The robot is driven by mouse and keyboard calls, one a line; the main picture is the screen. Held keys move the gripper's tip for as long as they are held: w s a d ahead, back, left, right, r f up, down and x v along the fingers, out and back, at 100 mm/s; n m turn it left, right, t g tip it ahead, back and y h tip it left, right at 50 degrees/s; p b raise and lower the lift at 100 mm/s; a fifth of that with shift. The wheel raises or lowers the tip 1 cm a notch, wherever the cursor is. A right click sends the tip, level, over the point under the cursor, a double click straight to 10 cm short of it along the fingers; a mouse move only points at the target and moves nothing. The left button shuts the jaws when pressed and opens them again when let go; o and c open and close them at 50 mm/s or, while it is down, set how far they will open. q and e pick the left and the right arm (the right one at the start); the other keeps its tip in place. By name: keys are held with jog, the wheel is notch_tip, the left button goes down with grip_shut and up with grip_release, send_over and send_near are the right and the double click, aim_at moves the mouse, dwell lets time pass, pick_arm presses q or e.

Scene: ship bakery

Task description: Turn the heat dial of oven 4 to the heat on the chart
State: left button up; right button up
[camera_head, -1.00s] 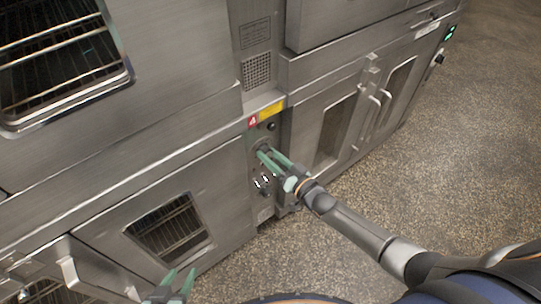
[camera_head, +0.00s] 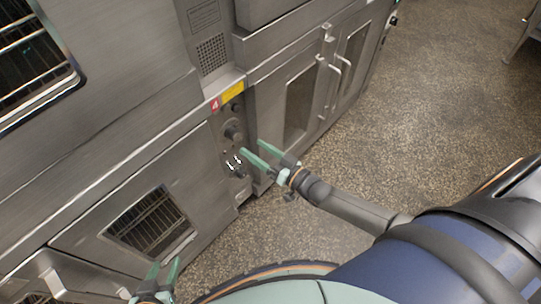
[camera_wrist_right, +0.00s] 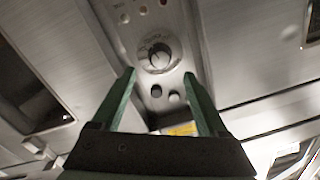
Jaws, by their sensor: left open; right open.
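Oven 4's narrow control panel carries a red "4" label (camera_head: 215,104) beside a yellow sticker (camera_head: 232,91). Its round heat dial (camera_head: 233,131) is below them and also shows in the right wrist view (camera_wrist_right: 160,56); its setting is too small to read. My right gripper (camera_head: 252,148) is open and empty in front of the panel, apart from the dial. In the wrist view its fingertips (camera_wrist_right: 160,73) frame the dial. My left gripper (camera_head: 164,266) is open and empty at the lower edge of the head view. No chart is in view.
Small switches (camera_head: 235,163) sit below the dial. A windowed oven door (camera_head: 152,222) is left of the panel, and handled doors (camera_head: 300,100) stand to its right. Speckled floor (camera_head: 430,100) is open to the right.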

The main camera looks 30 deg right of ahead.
jog(key=shift+v, duration=2.7)
jog(key=shift+r, duration=0.1)
